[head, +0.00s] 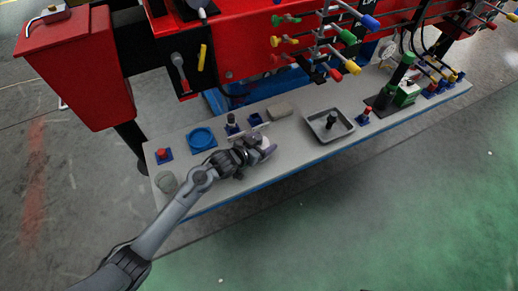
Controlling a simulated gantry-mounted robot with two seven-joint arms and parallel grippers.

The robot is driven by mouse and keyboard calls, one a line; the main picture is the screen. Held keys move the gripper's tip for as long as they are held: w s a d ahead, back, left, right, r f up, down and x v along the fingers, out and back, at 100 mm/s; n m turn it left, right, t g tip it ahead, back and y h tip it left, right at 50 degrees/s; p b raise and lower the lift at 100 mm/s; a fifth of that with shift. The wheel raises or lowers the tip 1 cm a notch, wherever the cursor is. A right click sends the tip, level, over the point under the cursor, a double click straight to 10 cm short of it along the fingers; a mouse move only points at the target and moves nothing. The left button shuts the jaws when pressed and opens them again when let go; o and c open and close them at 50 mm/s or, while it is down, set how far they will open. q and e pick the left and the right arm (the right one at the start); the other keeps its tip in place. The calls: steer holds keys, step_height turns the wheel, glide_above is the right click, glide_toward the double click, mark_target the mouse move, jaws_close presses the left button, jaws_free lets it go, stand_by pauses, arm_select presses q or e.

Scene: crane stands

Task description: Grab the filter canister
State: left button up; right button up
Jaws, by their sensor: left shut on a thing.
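My left gripper (257,143) reaches over the front part of the grey bench from the left. It is shut on a small pale thing, the filter canister (269,147), which shows just past the fingers. The gripper and wrist hide most of the canister, and I cannot tell whether it touches the bench top. My right gripper is not in view.
Red machinery with coloured levers (340,35) overhangs the back.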

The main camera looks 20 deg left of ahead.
arm_select(q)
steer(key=c, duration=0.5)
steer(key=shift+o, duration=0.2)
steer(key=shift+r, duration=0.1)
steer(key=shift+r, duration=0.1)
